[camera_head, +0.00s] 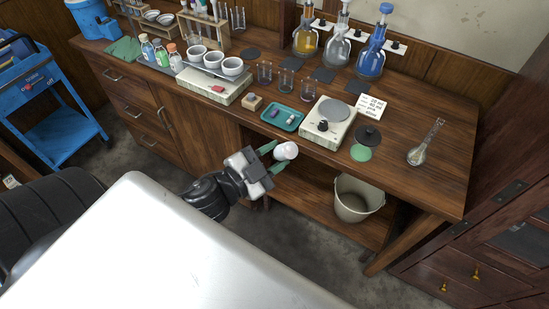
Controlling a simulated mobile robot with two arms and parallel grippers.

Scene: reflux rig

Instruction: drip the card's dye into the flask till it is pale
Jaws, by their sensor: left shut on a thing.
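The card (371,106) with several lines of writing, too small to read, lies on the bench behind the hotplate. At the back stand flasks of orange (305,41), clear (336,47) and blue (370,60) liquid; which one the card names cannot be read. My left gripper (276,157), with green fingers, is shut on a small white cup-like thing (288,150), in front of the bench edge. My right gripper is not in view.
A hotplate (327,122) and a teal tray (282,118) with small items are near the front edge. Glass beakers (286,80) stand behind. White bowls (233,66) stand at left. A bucket (354,199) sits below. A blue cart (50,95) is at far left.

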